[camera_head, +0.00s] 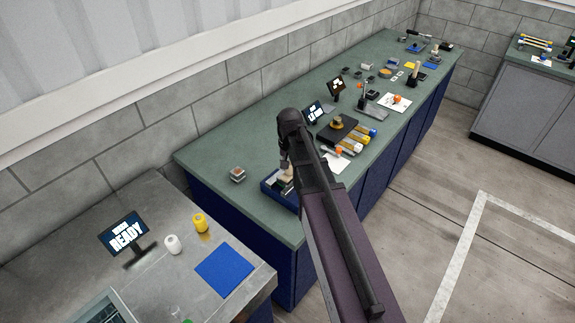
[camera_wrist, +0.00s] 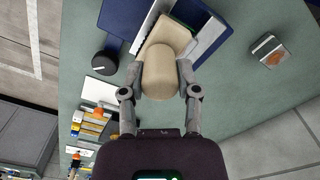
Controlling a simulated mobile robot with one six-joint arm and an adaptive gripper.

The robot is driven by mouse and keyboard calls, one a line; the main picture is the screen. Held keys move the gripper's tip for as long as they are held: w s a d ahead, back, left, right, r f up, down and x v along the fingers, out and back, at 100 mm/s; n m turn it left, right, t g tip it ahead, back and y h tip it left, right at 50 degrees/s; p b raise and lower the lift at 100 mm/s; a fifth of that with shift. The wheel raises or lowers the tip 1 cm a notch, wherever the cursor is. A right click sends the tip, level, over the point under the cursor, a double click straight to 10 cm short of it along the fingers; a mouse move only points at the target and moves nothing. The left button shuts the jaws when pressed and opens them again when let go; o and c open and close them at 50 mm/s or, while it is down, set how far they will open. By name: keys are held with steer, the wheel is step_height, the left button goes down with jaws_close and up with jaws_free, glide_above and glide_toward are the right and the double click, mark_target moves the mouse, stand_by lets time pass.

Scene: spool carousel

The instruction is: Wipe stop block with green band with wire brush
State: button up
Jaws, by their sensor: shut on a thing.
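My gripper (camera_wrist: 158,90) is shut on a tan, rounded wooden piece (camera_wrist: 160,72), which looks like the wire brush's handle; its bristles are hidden. In the head view my gripper (camera_head: 285,165) is over the blue tray (camera_head: 268,186), partly covered by my arm. The tray also shows beyond the fingers in the wrist view (camera_wrist: 118,18). A small grey block with a reddish top (camera_head: 238,174) stands on the green bench left of the tray. In the wrist view this block (camera_wrist: 268,50) is at the upper right, apart from my gripper. I cannot make out a green band on it.
A round black object (camera_wrist: 105,63) lies beside the tray. Farther along the bench are a black stand (camera_head: 338,132), small screens and several loose tools. Bare bench surrounds the small block. A separate grey table with a READY screen (camera_head: 125,233) stands in front.

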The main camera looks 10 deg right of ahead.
steer(key=shift+r, duration=0.15)
step_height(320, 180, up, 6)
steer(key=p, duration=0.6)
stand_by(0.5)
steer(key=shift+r+p, duration=1.4)
steer(key=shift+p, duration=0.15)
steer(key=shift+f, duration=0.1)
